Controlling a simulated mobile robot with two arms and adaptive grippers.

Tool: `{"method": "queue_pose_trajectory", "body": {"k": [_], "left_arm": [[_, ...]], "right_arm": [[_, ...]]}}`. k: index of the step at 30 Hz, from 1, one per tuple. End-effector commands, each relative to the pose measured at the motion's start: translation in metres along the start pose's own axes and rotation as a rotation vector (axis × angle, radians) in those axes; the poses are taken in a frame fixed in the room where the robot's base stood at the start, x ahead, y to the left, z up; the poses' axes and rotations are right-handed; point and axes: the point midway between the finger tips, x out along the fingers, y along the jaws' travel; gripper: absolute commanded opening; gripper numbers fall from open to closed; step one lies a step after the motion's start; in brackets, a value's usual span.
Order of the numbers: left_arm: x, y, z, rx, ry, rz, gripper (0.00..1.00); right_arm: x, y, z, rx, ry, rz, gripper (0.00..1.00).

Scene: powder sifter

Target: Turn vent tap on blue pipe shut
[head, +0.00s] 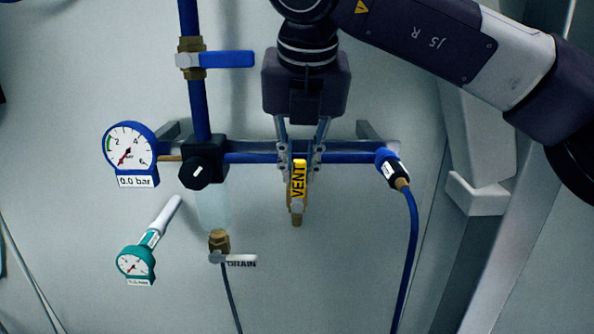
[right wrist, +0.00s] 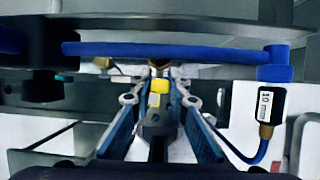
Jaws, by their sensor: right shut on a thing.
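The vent tap (head: 298,187) has a yellow handle marked VENT. It hangs below the blue pipe (head: 252,158), with its handle pointing down along the tap's brass body. My right gripper (head: 299,160) comes down from above, one finger on each side of the handle, and is shut on it. In the right wrist view the yellow handle (right wrist: 159,87) sits between the two fingertips (right wrist: 161,100), just under the blue pipe (right wrist: 170,50). The fingers hide part of the tap. My left gripper is not in view.
A round gauge (head: 130,153) reading 0.0 bar and a black regulator knob (head: 196,173) are left of the tap. A blue-handled valve (head: 228,59) sits above, a drain tap (head: 235,259) below left. A blue hose (head: 411,235) hangs at right.

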Motion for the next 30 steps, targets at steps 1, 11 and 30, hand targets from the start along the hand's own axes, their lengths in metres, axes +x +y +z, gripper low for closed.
{"method": "queue_pose_trajectory", "body": {"k": [1, 11, 30], "left_arm": [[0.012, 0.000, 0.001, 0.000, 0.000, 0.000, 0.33], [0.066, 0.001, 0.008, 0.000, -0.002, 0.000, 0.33], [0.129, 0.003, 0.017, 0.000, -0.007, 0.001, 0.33]], "right_arm": [[0.005, -0.003, -0.002, 0.011, -0.001, 0.023, 0.00], [0.010, -0.019, -0.003, 0.092, -0.002, 0.215, 0.00], [0.012, -0.041, -0.004, 0.216, -0.003, 0.515, 0.00]]}}
